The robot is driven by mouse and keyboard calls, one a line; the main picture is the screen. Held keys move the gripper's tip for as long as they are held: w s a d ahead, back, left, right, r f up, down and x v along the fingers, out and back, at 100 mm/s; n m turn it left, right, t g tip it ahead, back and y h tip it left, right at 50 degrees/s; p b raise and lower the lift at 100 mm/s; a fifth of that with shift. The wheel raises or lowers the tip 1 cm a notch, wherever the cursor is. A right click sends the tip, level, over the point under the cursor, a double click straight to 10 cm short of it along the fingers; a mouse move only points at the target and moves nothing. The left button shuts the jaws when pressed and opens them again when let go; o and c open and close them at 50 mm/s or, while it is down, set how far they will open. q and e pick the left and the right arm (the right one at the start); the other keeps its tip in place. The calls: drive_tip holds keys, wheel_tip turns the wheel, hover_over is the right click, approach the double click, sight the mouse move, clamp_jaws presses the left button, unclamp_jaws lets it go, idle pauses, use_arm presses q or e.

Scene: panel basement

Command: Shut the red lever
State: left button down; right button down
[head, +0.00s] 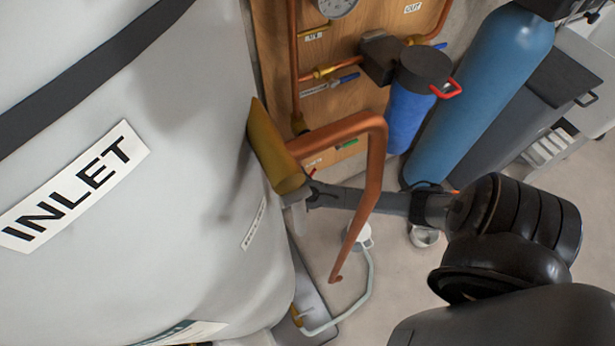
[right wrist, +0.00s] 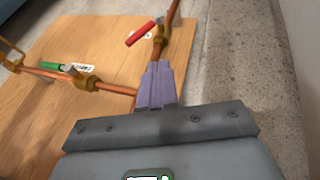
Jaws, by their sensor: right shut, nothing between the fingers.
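The red lever (right wrist: 140,34) is in the right wrist view, on a brass valve (right wrist: 160,36) in a copper pipe at the wooden panel's edge. It sticks out to the left of the pipe, at an angle across it. In the head view only a small red bit (head: 312,171) shows beside my gripper; the rest is hidden. My right gripper (head: 311,190) is next to the brass-coloured tube there. In the right wrist view its fingers (right wrist: 158,82) are together and empty, just below the red lever's valve. I cannot tell whether they touch the pipe. My left gripper is not in view.
A green lever (right wrist: 64,67) sits on a side pipe at left. A thick copper pipe (head: 374,170) bends down in front of my right arm. The large grey INLET tank (head: 150,210) fills the left. A blue filter (head: 408,115) with a red handle stands behind.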

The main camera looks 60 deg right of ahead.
drive_tip(key=shift+f, duration=0.1)
drive_tip(key=b+x, duration=0.2)
drive_tip(key=x, duration=0.2)
drive_tip(key=s+d+b+x, duration=0.1)
drive_tip(key=b+x, duration=0.1)
drive_tip(key=x, duration=0.2)
drive_tip(key=d+b+x, duration=0.1)
drive_tip(key=b+x, duration=0.1)
drive_tip(key=x, duration=0.2)
drive_tip(key=shift+s+d, duration=0.15)
drive_tip(key=shift+s, duration=0.2)
